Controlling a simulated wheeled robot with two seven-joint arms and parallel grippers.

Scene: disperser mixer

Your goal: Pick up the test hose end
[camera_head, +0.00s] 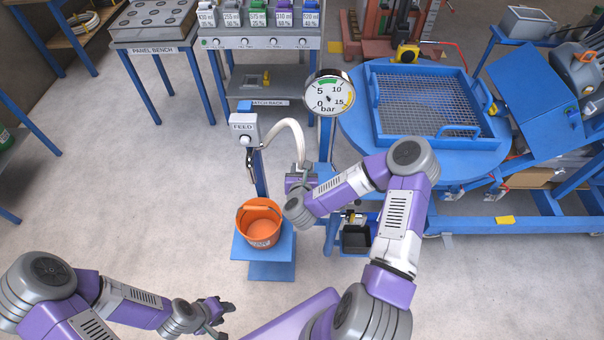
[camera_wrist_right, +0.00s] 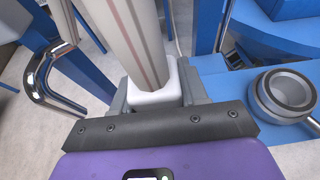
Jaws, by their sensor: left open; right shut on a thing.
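The test hose (camera_head: 293,128) is a pale, ribbed hose that arches beside the pressure gauge (camera_head: 328,96) and comes down to my right gripper (camera_head: 303,171). In the right wrist view the hose (camera_wrist_right: 128,38) ends in a white collar (camera_wrist_right: 156,96). The jaws of my right gripper (camera_wrist_right: 156,88) are shut on this collar, one grey finger on each side. The hose tip below the collar is hidden by the gripper. My left gripper (camera_head: 222,310) is open and empty, low over the floor and well away from the hose.
An orange bucket (camera_head: 260,222) stands on a blue stand (camera_head: 246,250). A bent metal pipe (camera_wrist_right: 44,84) is left of the hose, and a round grey fitting (camera_wrist_right: 284,92) is on the right. A blue round table (camera_head: 358,140) with a mesh frame lies right.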

